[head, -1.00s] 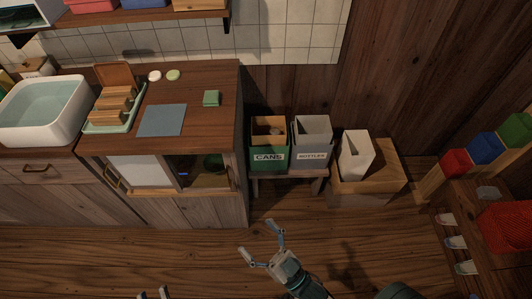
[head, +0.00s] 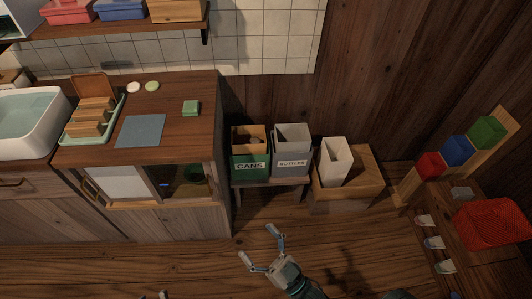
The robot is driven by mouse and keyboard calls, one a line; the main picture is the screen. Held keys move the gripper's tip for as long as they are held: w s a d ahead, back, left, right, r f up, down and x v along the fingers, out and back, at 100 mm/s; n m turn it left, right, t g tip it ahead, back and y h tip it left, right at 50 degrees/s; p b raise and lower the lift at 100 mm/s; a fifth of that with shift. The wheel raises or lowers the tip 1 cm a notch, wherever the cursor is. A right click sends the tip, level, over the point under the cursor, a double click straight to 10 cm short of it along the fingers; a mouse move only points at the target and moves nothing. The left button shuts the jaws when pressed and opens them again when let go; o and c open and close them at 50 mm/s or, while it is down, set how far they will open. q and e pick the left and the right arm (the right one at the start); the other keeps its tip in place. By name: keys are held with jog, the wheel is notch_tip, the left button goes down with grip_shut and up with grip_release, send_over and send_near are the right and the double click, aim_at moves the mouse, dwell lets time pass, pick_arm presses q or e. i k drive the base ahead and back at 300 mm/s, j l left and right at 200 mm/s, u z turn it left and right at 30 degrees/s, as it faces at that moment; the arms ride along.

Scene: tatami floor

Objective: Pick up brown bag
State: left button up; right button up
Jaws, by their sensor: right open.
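No thing in view is clearly a brown bag. The closest is the brown, open-topped lining or inner wall (head: 248,132) in the green bin marked CANS (head: 249,165); I cannot tell whether it is a bag. Something pale lies inside it. My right gripper (head: 257,244) is open and empty over the wooden floor, in front of the bins and apart from them. Only a tip of my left gripper (head: 163,295) shows at the bottom edge, so its jaws cannot be judged.
A grey BOTTLES bin (head: 291,152) stands beside the CANS bin on a low bench (head: 270,188). A white container (head: 335,160) stands in a wooden box (head: 358,181). The counter (head: 190,85) is at left, a red basket (head: 490,224) at right. The floor between is clear.

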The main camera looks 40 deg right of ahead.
aim_at(241, 135)
jog(key=k+l+z, duration=0.1)
jog(key=l+z, duration=0.3)
jog(key=l, duration=0.5)
jog(key=i+u, duration=0.25)
jog(key=u, duration=0.15)
jog(key=i+l+u, duration=0.15)
jog(key=u, duration=0.2)
jog(key=i+l+u, duration=0.2)
jog(key=u, duration=0.2)
jog(key=i, duration=0.1)
